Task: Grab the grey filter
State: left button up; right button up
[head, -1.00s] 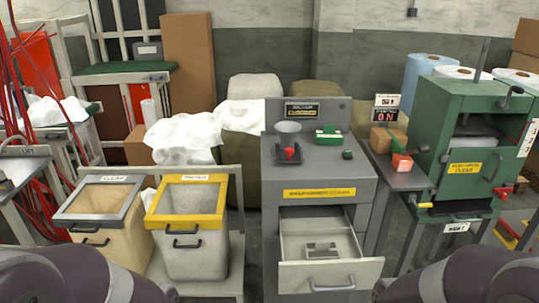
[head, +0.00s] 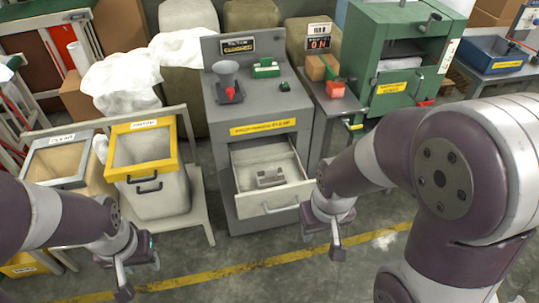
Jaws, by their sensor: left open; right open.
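A small grey notched piece (head: 270,178), which looks like the grey filter, lies inside the open drawer (head: 268,205) of the grey machine. My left gripper (head: 138,275) is open and empty at the lower left, in front of the yellow-rimmed bin and well left of the drawer. My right gripper (head: 326,243) is open and empty just right of the drawer's front, over the floor. Neither gripper touches the grey piece.
The grey machine (head: 260,130) carries a funnel (head: 226,72) and a green part (head: 266,68) on top. A yellow-rimmed bin (head: 145,145) stands left of it. A green press (head: 400,60) stands at right. Floor before the drawer is clear.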

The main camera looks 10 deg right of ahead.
aim_at(267, 179)
jog(key=i+l+z, duration=0.4)
jog(key=i+l, duration=0.85)
jog(key=i, duration=0.1)
